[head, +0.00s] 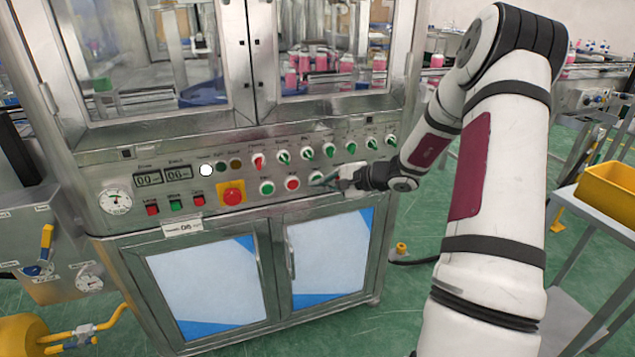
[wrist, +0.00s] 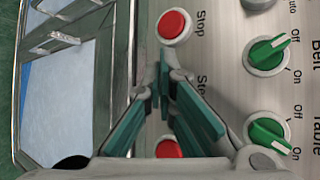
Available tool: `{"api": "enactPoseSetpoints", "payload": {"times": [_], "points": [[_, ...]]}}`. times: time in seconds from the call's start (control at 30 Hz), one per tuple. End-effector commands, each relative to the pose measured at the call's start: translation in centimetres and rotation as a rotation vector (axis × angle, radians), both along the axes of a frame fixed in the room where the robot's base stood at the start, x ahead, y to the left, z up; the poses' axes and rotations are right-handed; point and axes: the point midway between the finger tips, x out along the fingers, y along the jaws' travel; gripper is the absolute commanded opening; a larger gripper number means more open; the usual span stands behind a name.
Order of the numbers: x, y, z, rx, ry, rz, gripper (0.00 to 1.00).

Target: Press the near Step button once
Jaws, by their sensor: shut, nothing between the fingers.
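The red Stop button (wrist: 174,25) shows clear in the wrist view; in the head view it is the red button (head: 292,183) left of my gripper. Beside it, a label starting "Ste" (wrist: 201,83) is partly covered by my fingers, and the button belonging to it is hidden behind them. My gripper (wrist: 165,62) is shut and empty, its fingertips in front of that spot. In the head view my gripper (head: 328,181) is at the panel, right of the red button. Whether the tips touch the panel, I cannot tell.
Another red button (wrist: 169,148) shows between my fingers. Green selector knobs (wrist: 268,53) line the panel alongside. A green button (head: 266,188) and a red emergency stop on yellow (head: 232,193) sit farther left. Glass cabinet doors (head: 330,255) are below.

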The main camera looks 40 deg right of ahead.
Motion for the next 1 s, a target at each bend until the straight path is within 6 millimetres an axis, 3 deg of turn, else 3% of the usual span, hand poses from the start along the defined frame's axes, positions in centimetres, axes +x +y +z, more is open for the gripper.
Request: {"api": "enactPoseSetpoints", "payload": {"times": [0.47, 1.0], "points": [[0.1, -0.1, 0.0, 0.000, 0.000, -0.001, 0.00], [-1.4, 0.4, 0.0, 0.000, 0.000, 0.000, 0.00]]}}
